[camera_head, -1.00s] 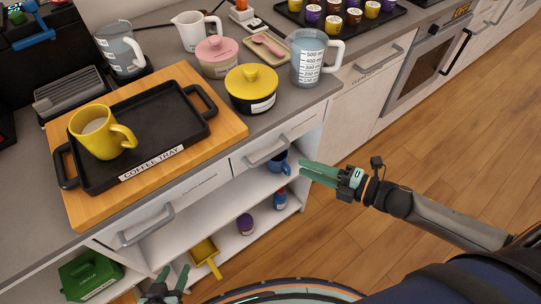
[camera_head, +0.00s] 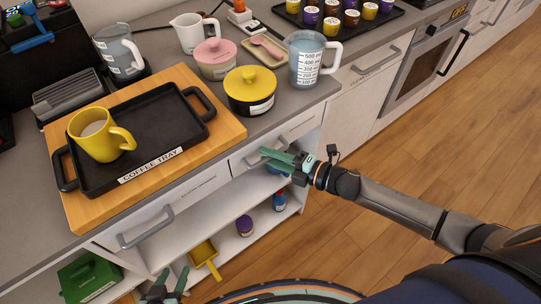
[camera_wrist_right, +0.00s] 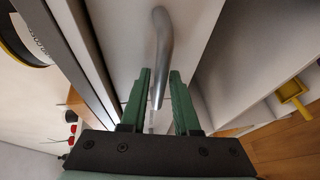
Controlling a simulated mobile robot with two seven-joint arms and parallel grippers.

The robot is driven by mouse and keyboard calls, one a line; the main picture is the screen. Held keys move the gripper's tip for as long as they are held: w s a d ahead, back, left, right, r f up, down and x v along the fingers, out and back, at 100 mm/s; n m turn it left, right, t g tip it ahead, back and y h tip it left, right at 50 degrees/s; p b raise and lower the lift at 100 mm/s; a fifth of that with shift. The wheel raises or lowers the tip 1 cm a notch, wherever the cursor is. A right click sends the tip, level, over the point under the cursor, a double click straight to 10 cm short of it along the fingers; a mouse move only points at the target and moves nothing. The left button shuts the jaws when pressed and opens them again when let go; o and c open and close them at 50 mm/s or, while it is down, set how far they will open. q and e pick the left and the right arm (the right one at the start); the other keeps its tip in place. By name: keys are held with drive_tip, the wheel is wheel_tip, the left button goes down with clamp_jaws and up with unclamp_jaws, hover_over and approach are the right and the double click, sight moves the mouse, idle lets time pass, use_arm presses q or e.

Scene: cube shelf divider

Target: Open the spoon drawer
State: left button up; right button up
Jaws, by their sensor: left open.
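Two drawers sit under the counter. The left drawer has a grey bar handle (camera_head: 146,229), and the right drawer (camera_head: 300,126) has another grey bar handle (camera_wrist_right: 161,35). Both drawers look shut; their labels are too small to read, so I cannot tell which is the spoon drawer. My right gripper (camera_head: 267,157) is at the right drawer's handle. In the right wrist view its green fingers (camera_wrist_right: 159,73) are apart, with the handle between them; a firm grip does not show. My left gripper (camera_head: 174,273) is open and empty, low at the bottom edge.
Open shelves below the drawers hold a yellow scoop-like container (camera_head: 204,254), a purple-lidded jar (camera_head: 244,226) and a green box (camera_head: 88,279). Above, a wooden board (camera_head: 226,133) carries a black coffee tray (camera_head: 150,115). Floor to the right is free.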

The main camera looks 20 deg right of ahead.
clamp_jaws()
idle(1.4)
